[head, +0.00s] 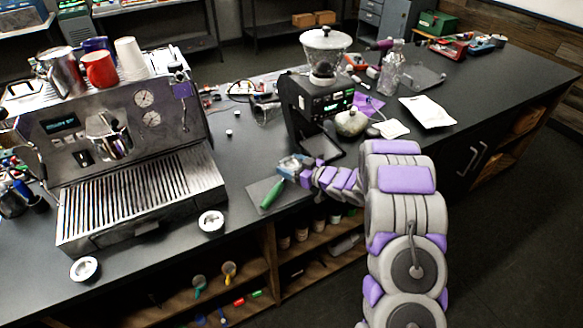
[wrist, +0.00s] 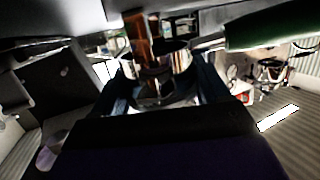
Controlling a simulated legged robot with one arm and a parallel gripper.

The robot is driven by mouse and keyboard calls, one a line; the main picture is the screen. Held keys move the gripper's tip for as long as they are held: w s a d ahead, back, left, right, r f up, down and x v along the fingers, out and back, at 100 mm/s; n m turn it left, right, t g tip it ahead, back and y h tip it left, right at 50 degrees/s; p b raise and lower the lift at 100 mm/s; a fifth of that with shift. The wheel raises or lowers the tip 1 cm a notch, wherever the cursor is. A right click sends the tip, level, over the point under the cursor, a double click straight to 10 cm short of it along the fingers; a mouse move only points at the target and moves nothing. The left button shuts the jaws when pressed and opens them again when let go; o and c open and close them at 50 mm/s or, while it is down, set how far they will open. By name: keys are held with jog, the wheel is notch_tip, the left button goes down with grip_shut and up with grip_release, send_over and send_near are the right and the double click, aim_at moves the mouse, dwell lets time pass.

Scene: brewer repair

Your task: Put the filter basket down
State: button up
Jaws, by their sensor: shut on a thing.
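My gripper (head: 292,165) is low over the counter between the espresso machine and the grinder. In the wrist view, its dark fingers (wrist: 160,92) are shut on a shiny round metal piece, the filter basket (wrist: 172,68). A green handle (head: 272,193) lies just below the gripper over a dark grey mat (head: 257,190). The handle also shows at the upper right of the wrist view (wrist: 268,28). I cannot tell whether the basket touches the mat or the handled tool.
The espresso machine (head: 130,120) stands left, with cups on top. The grinder (head: 318,100) stands close behind my gripper. Two small round dishes lie on the counter, one near the front edge (head: 84,268), one by the machine (head: 211,221). Shelves lie below.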

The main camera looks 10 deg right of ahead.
jog(key=shift+f, duration=0.15)
jog(key=shift+f, duration=0.1)
jog(key=o, duration=1)
jog(key=shift+s+d+f+b, duration=0.1)
jog(key=shift+d+b, duration=0.05)
jog(key=shift+b, duration=0.5)
